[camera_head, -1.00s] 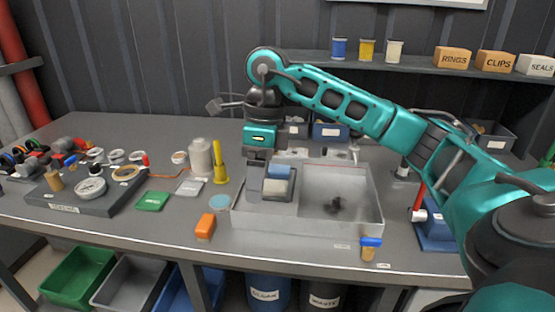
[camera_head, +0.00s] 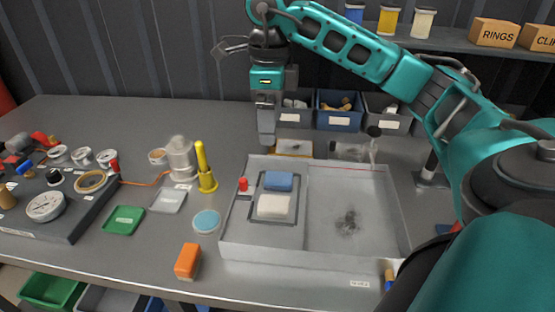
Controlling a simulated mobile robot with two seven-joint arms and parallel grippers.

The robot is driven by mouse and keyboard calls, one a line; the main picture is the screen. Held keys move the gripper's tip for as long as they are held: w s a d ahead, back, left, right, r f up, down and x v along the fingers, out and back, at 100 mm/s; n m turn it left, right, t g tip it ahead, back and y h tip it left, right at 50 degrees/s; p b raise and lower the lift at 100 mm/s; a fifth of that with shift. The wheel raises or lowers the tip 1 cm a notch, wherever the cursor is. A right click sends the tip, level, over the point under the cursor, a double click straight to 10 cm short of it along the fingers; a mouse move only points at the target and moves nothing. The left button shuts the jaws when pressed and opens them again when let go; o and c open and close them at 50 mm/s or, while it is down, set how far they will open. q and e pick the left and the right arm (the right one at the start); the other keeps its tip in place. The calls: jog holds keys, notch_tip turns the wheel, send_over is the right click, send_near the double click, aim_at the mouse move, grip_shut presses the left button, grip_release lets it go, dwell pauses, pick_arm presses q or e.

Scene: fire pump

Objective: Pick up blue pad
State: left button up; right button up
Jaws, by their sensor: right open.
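The blue pad (camera_head: 278,181) lies in a dark rectangular frame on the left part of the grey tray (camera_head: 232,238). A white pad (camera_head: 273,206) lies just in front of it in the same frame. My right gripper (camera_head: 267,140) points down above the tray's back left edge, behind and a little left of the blue pad, apart from it. It is open and empty. My left gripper is not in view.
A small red-topped piece (camera_head: 243,184) stands left of the frame. A yellow holder (camera_head: 206,170), a light blue disc (camera_head: 206,221) and an orange block (camera_head: 188,261) lie left of the tray. Bins (camera_head: 338,118) stand behind. The tray's right part holds a dark smudge.

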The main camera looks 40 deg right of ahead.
send_over(272, 177)
notch_tip(272, 177, down, 7)
jog(key=shift+w+d+f, duration=0.1)
jog(key=shift+f, duration=2.8)
jog(key=c, duration=1.1)
jog(key=shift+r, duration=0.1)
jog(key=shift+r+p, duration=0.8)
jog(key=shift+r, duration=9.1)
